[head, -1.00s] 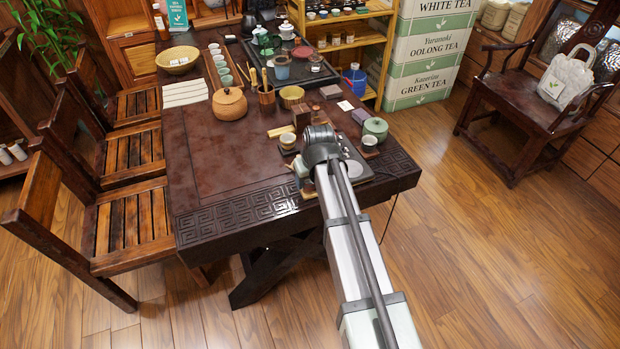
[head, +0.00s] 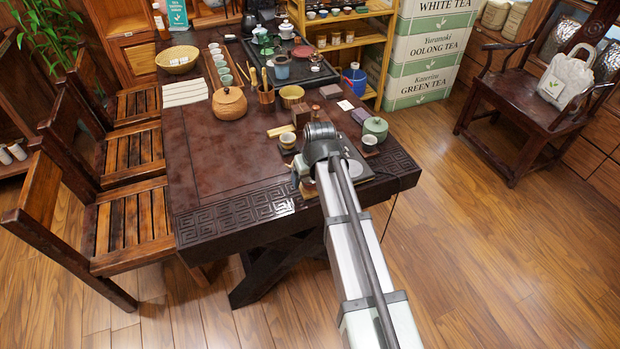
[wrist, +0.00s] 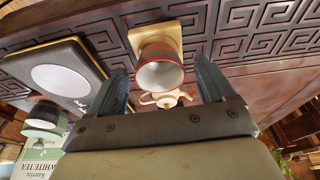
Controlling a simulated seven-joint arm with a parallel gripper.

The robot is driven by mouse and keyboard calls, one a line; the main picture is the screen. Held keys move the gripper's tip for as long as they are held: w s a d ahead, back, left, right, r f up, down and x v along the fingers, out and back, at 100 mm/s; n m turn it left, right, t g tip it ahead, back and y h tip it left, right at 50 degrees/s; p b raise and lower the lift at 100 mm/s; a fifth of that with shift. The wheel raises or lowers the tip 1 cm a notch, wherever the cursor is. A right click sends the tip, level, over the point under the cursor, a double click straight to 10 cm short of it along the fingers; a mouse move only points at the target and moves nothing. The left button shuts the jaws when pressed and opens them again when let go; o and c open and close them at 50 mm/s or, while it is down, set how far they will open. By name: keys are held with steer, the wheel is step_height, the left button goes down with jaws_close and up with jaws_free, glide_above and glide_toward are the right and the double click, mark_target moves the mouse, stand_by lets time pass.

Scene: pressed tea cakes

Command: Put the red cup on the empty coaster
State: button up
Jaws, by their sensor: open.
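The red cup (wrist: 160,68), with a pale inside, stands upright on a pale square base (wrist: 153,37) in the wrist view, which looks upside down. My gripper (wrist: 161,66) is open, with one dark finger on each side of the cup. The fingers look apart from the cup, and nothing is held. In the head view my wrist and arm (head: 322,148) hide the cup. I cannot make out an empty coaster with certainty.
A dark slab with a white disc (wrist: 60,78) lies beside the cup. A small white pot-like thing (wrist: 165,98) is beyond it. A pale cup (head: 287,140) and a green lidded jar (head: 376,127) stand nearby. The table's left front (head: 215,185) is clear.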

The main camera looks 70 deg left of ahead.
steer(key=v, duration=1.1)
steer(key=w+d+f+m+h, duration=0.2)
steer(key=w+d+f+m, duration=0.2)
steer(key=w+d+f, duration=1.3)
steer(key=w+d+f+m+g+h, duration=0.1)
steer(key=w+d+f+m, duration=0.1)
steer(key=w+d+f, duration=0.55)
steer(key=w+d+f+m+g+h, duration=0.1)
steer(key=w+d+f+m, duration=0.15)
steer(key=d+f, duration=0.9)
steer(key=s+d+f+m+g, duration=0.1)
steer(key=s+d+f+m, duration=0.15)
steer(key=d, duration=0.55)
steer(key=s+d+f+m, duration=0.1)
steer(key=d+f, duration=0.2)
steer(key=d, duration=0.5)
steer(key=s+d+f+m+g, duration=0.1)
steer(key=s+d+f, duration=0.15)
steer(key=d, duration=0.55)
steer(key=s+d+f+m+g, duration=0.1)
steer(key=s+d+f+m, duration=0.1)
steer(key=s+d, duration=0.5)
steer(key=s+d+f+m+g, duration=0.1)
steer(key=s+d+f+m, duration=0.2)
steer(key=s+d, duration=0.4)
steer(key=shift+s+d+f+g+y, duration=0.4)
steer(key=shift+s+f, duration=0.05)
steer(key=shift+s, duration=0.8)
